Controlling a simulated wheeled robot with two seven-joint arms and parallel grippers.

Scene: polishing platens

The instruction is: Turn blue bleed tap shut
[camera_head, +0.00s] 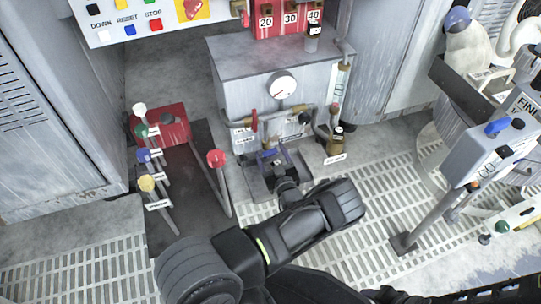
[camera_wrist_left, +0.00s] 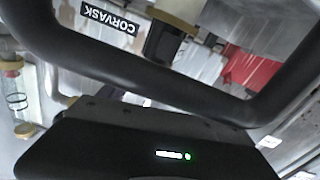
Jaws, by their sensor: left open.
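My left gripper (camera_head: 275,163) is open and reaches down to the foot of the grey cabinet, under its pipework. A small blue part (camera_head: 267,152), which looks like the blue bleed tap handle, shows right at the fingers. I cannot tell whether the fingers touch it or which way it is turned. In the left wrist view dark gripper parts fill the foreground, and I cannot make out the tap there. My right gripper is not in view.
A red-handled valve (camera_head: 254,121) and a gauge (camera_head: 283,86) sit just above. A brass-based bottle (camera_head: 336,141) stands at right. Coloured levers (camera_head: 147,183) and a red-knobbed lever (camera_head: 217,160) stand at left. Floor grating (camera_head: 365,178) lies clear to the right.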

